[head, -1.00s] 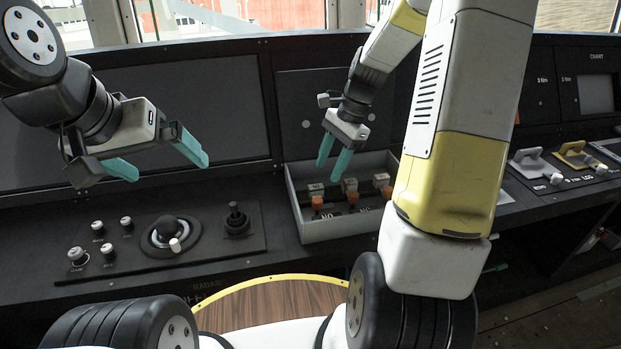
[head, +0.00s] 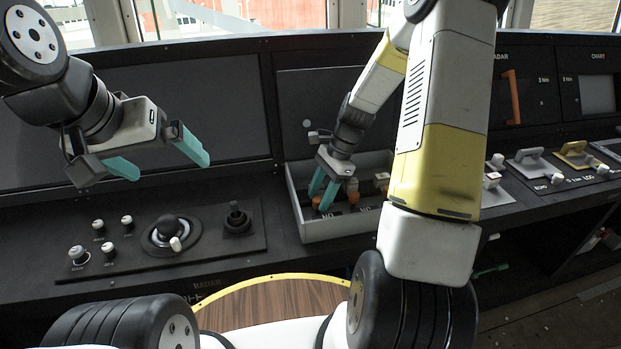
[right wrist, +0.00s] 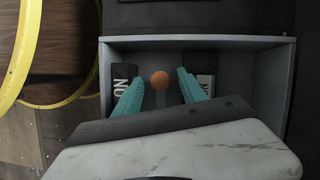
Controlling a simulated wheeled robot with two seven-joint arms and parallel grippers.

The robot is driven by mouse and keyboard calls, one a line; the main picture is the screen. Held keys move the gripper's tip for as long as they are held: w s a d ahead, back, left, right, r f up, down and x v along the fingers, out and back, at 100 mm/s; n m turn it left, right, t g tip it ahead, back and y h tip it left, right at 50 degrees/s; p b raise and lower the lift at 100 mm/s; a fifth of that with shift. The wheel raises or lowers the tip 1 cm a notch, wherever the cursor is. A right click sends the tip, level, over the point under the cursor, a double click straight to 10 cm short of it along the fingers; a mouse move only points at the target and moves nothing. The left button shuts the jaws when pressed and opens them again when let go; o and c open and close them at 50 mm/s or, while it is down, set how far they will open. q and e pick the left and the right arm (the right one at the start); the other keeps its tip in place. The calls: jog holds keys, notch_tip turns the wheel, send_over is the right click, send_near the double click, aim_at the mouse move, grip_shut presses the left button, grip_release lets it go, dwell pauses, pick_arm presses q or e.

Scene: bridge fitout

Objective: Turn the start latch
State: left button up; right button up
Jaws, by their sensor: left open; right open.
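A grey open-topped box (head: 340,227) on the console holds several small switches with orange and pale parts and labels that start with "NO". I cannot tell from the pictures which part is the start latch. My right gripper (head: 320,201) is open and reaches down into the left part of the box. In the right wrist view, a round orange knob (right wrist: 160,79) on a grey stem lies between its two teal fingers (right wrist: 160,75), with a gap on each side. My left gripper (head: 171,171) is open and empty above the console at the left.
A panel with several white knobs (head: 99,226), a trackball (head: 168,231) and a black joystick (head: 237,218) lies left of the box. Levers (head: 530,163) stand to the right. An orange handle (head: 513,97) is on the upright panel. My right arm hides part of the box.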

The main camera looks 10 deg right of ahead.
grip_shut()
jog(key=shift+n, duration=0.3)
jog(key=n+g, duration=0.1)
jog(key=n, duration=0.3)
jog(key=shift+w+a+g+h, duration=0.1)
jog(key=shift+w+g+h, duration=0.05)
jog(key=shift+g+h, duration=0.25)
jog(key=n, duration=0.2)
jog(key=n+h, duration=0.1)
jog(key=n, duration=0.1)
jog(key=shift+a+n+g+h, duration=0.1)
jog(key=shift+n+g+h, duration=0.2)
jog(key=shift+n+g, duration=0.1)
jog(key=n+h, duration=0.1)
jog(key=n, duration=0.2)
jog(key=shift+w+a+n+g, duration=0.1)
jog(key=shift+n+g, duration=0.2)
jog(key=shift+n, duration=0.1)
jog(key=n+h, duration=0.2)
jog(key=n, duration=0.2)
jog(key=shift+a+n, duration=0.1)
jog(key=shift+n, duration=0.2)
